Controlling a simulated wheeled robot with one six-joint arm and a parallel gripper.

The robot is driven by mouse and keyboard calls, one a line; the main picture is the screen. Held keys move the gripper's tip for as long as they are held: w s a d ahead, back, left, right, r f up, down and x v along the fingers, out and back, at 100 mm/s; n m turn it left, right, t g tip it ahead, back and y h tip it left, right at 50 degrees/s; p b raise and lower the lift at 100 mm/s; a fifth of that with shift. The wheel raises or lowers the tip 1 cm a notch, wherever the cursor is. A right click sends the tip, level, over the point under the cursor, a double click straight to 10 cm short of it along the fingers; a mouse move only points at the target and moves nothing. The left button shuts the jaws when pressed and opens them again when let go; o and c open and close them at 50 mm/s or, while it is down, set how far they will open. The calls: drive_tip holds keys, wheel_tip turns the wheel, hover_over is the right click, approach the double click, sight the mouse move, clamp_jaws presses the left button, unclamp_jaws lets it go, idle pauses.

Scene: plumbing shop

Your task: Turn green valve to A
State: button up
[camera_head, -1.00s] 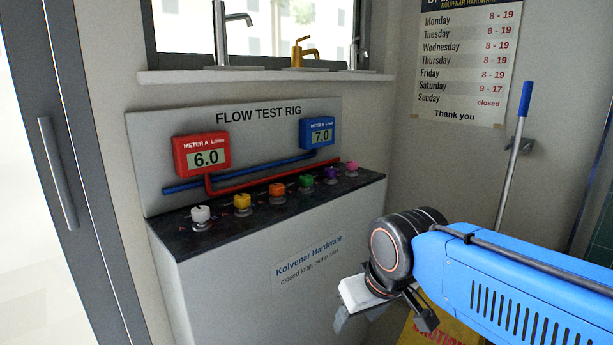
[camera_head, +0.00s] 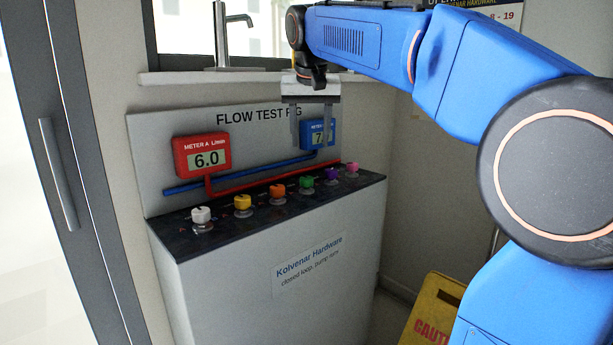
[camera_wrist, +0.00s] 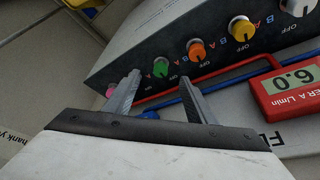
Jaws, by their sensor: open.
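The green valve (camera_head: 306,181) is a small knob on the dark top of the flow test rig, between the orange and purple knobs. In the wrist view the green valve (camera_wrist: 160,67) shows just beyond and between my fingertips, with an OFF label beside it. I cannot tell which mark it points to. My gripper (camera_head: 311,145) is open and empty, fingers pointing down, above and behind the row of knobs and apart from the green valve. My gripper (camera_wrist: 158,77) also shows two spread fingers in the wrist view. The left one hides the purple knob there.
White (camera_head: 201,215), yellow (camera_head: 242,203), orange (camera_head: 277,192), purple (camera_head: 331,174) and pink (camera_head: 352,169) knobs share the row. Red meter A (camera_head: 203,157) reads 6.0. Blue meter B (camera_head: 314,131) is partly covered by my gripper. Pipes (camera_head: 250,170) run behind the knobs.

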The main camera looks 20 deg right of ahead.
drive_tip(key=w+r, duration=0.2)
drive_tip(key=w, duration=0.1)
approach(307, 178)
drive_tip(key=shift+m, duration=0.3)
drive_tip(key=x, duration=0.9)
drive_tip(key=shift+w+r, duration=0.1)
drive_tip(key=c, duration=1)
